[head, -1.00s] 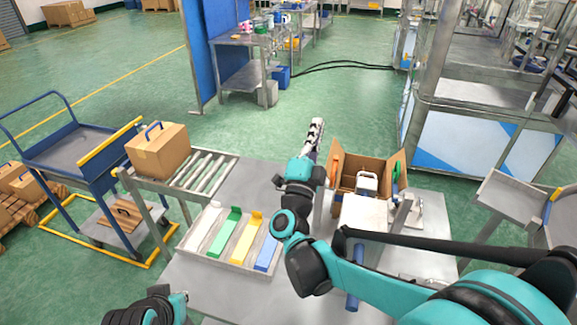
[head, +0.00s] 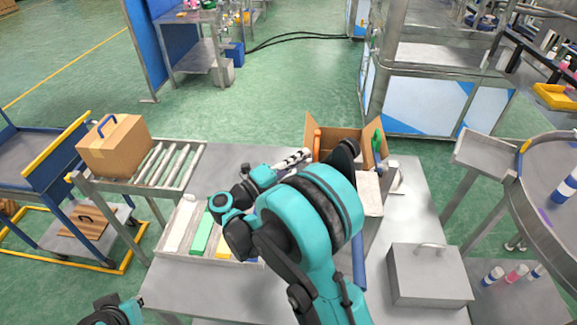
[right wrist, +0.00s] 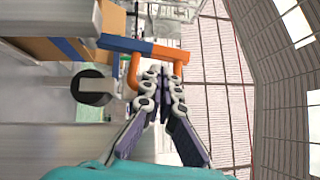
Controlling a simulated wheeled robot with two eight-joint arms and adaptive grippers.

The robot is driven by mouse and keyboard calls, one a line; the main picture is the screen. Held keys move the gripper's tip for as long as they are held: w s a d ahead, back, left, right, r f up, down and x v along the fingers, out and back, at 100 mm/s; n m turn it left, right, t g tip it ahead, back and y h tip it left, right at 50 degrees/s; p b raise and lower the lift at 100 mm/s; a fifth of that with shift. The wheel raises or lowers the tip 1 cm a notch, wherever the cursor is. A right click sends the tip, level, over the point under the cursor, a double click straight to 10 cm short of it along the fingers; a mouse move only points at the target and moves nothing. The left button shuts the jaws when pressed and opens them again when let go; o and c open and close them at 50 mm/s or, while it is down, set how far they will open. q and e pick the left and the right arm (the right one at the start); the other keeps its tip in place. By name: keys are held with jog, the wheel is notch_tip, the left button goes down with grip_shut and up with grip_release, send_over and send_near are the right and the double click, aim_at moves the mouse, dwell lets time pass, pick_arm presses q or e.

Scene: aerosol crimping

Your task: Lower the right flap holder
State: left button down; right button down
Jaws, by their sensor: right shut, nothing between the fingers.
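The open cardboard box (head: 340,133) stands on the table with its flaps spread. An orange holder (head: 317,139) shows at its left flap, and a green holder (head: 377,140) stands up at its right flap. My right gripper (head: 305,154) is shut and empty, just left of the box. In the right wrist view, its closed fingertips (right wrist: 164,70) are by the hooked orange end of an orange-and-blue holder (right wrist: 150,48). I cannot tell whether they touch. My right arm covers the box's front. Only part of my left arm shows at the lower left; its gripper is out of view.
A tray (head: 162,254) with coloured strips lies left of my right arm. A roller conveyor (head: 165,165) with a closed carton (head: 115,145) is at the left. A metal case (head: 428,276) with a handle sits at the table's front right. The table right of the box is mostly clear.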

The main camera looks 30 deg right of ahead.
pick_arm(q)
jog(key=shift+f, duration=0.25)
pick_arm(e)
jog(key=x, duration=0.2)
jog(key=shift+w+d+r, duration=0.1)
jog(key=shift+d, duration=0.3)
pick_arm(q)
jog(key=shift+r, duration=0.1)
